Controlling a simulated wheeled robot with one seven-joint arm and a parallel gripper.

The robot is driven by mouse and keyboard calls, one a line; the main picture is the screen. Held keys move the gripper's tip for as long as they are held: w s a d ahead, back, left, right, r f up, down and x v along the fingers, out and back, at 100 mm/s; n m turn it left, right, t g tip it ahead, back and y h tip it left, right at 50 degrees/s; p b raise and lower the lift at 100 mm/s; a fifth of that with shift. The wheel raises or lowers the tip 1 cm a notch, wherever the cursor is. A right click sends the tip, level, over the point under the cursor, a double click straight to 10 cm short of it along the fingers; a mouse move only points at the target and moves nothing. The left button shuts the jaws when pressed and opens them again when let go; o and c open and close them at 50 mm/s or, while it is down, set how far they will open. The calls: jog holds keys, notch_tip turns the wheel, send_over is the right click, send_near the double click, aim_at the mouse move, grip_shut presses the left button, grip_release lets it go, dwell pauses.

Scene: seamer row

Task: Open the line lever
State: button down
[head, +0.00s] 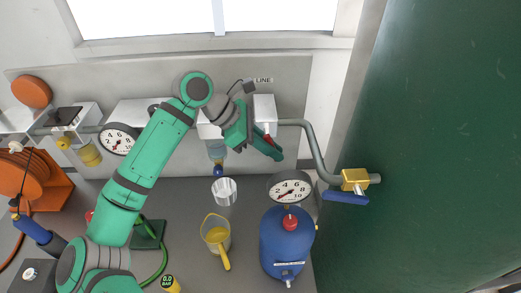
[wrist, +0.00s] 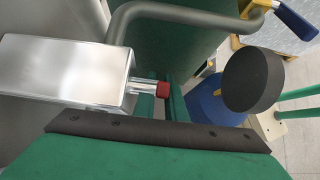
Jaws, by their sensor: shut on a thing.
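The LINE label (head: 263,80) is on the wall above a pale metal box (head: 264,106). In the wrist view the box (wrist: 65,72) has a short bright rod, the lever (wrist: 145,83), sticking out to the right with a red tip (wrist: 163,88). The red part also shows below the box in the head view (head: 267,138). My gripper (head: 268,148) is at the box's lower front, shut on the lever near its red end.
A grey pipe (head: 318,150) runs right from the box to a brass valve (head: 355,178) with a blue handle (head: 345,197). A blue tank (head: 287,245) with a gauge (head: 290,188) stands below. A yellow jug (head: 216,237) and a clear cup (head: 224,191) stand left of it. A large green panel (head: 440,130) fills the right.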

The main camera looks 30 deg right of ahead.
dwell(0.3)
jog(key=c, duration=2.1)
grip_release()
jog(key=v, duration=1.1)
jog(key=shift+f, duration=0.15)
jog(key=shift+c, duration=0.3)
